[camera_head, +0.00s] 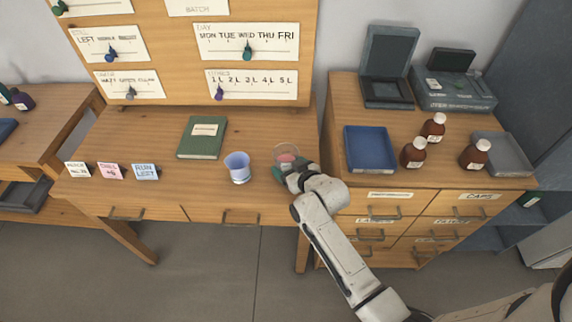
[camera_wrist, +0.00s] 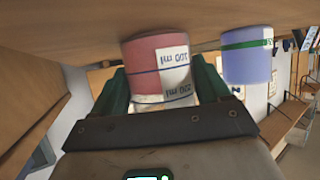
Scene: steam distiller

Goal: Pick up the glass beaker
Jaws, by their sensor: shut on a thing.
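The glass beaker (camera_wrist: 160,62) has white labels with "100 ml" markings and looks reddish-pink in the wrist view. In the head view its clear rim (camera_head: 286,149) shows with pink inside, near the right end of the wooden desk (camera_head: 150,140). My gripper (camera_wrist: 160,80) has its green fingers on both sides of the beaker and is shut on it. In the head view my gripper (camera_head: 288,170) hides the beaker's lower part. I cannot tell whether the beaker touches the desk.
A blue-violet cup (camera_head: 237,168) stands just left of the beaker; it also shows in the wrist view (camera_wrist: 247,55). A green book (camera_head: 201,140) lies farther left. A higher wooden cabinet (camera_head: 420,170) at right holds a blue tray (camera_head: 369,150) and brown bottles (camera_head: 414,152).

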